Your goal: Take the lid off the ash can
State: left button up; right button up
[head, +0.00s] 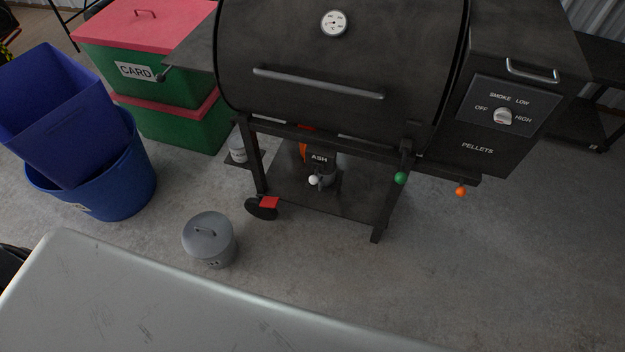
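A grey round metal can (222,256) stands upright on the concrete floor, left of the grill's legs. Neither of my grippers is in view.
A black pellet grill (340,75) stands behind the can. Blue bins (75,120) are at the left, with green boxes (170,125) behind. A scratched grey surface (180,310) fills the foreground, its edge close to the can.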

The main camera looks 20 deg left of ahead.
aim_at(208, 234)
jog(key=u, duration=1.65)
